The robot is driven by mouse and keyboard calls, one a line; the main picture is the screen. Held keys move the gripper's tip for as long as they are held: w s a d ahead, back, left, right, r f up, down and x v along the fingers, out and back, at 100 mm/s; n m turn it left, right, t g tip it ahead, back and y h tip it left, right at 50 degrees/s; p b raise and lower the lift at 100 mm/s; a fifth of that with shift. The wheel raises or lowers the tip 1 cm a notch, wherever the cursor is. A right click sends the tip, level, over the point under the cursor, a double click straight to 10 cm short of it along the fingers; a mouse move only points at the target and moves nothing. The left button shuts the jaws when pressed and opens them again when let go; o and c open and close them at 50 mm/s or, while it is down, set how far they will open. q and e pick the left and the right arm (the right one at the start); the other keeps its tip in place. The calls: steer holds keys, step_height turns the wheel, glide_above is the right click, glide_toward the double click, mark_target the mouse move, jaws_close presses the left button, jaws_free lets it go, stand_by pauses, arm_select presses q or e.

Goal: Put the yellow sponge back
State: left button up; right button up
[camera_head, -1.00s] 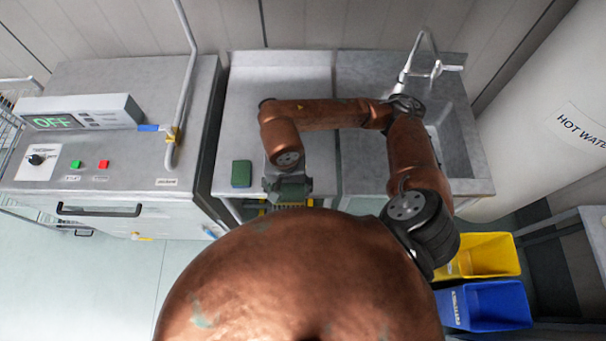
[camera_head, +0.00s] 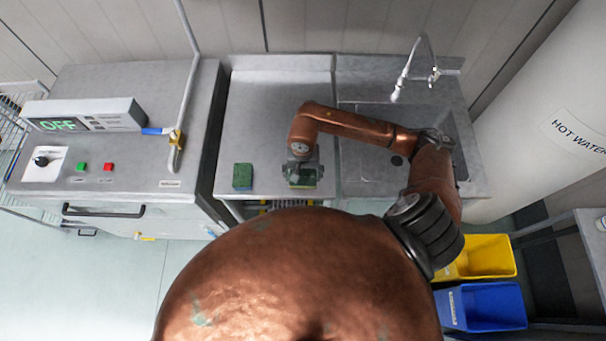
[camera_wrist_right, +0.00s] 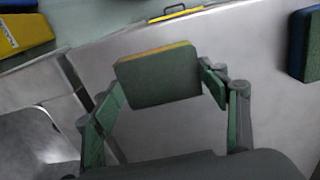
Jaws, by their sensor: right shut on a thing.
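The yellow sponge (camera_wrist_right: 158,76) has a green pad on top and a thin yellow edge. It sits between the fingers of my right gripper (camera_wrist_right: 163,86) in the right wrist view. In the head view, my right gripper (camera_head: 302,170) is shut on the sponge (camera_head: 305,182) over the front part of the grey counter (camera_head: 275,105). I cannot tell whether the sponge touches the counter. My left gripper is not in view.
A green-topped sponge with a blue side (camera_head: 242,176) lies on the counter to the left. The sink (camera_head: 375,168) with its tap (camera_head: 405,80) is to the right. A machine (camera_head: 120,185) stands left; yellow (camera_head: 483,255) and blue (camera_head: 487,306) bins are lower right.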

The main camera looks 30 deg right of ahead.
mark_target(303, 177)
steer(key=shift+f, duration=0.2)
steer(key=shift+f, duration=0.1)
steer(key=o, duration=1.2)
steer(key=shift+r, duration=0.35)
step_height(303, 177, up, 12)
steer(key=b, duration=0.1)
steer(key=shift+b, duration=0.35)
steer(key=shift+f, duration=0.15)
